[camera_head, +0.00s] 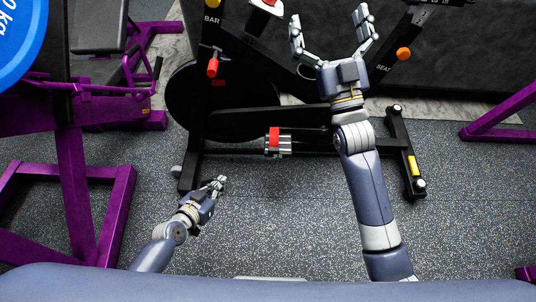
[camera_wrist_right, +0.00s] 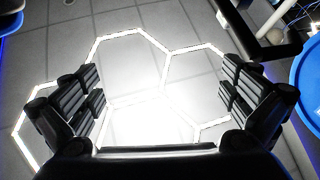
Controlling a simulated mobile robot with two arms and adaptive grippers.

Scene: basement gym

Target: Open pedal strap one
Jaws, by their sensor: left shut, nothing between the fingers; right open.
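The exercise bike (camera_head: 235,125) stands ahead of me. A grey pedal (camera_head: 279,148) with a red part (camera_head: 274,135) on it, perhaps its strap, sits low at the middle of the bike; whether a strap is open or shut is too small to tell. My left gripper (camera_head: 221,182) is shut and empty, below and left of that pedal, apart from it. My right gripper (camera_head: 329,18) is open and empty, raised above and right of the pedal. In the right wrist view its spread fingers (camera_wrist_right: 158,68) have nothing between them and face the ceiling.
A red-orange part (camera_head: 213,66) sits on the bike's left post, and an orange knob (camera_head: 403,54) on its right post. Purple gym frames (camera_head: 75,185) stand at left, with a blue weight plate (camera_head: 15,30). Hexagonal lights (camera_wrist_right: 140,34) are overhead. Speckled floor (camera_head: 290,220) in front is clear.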

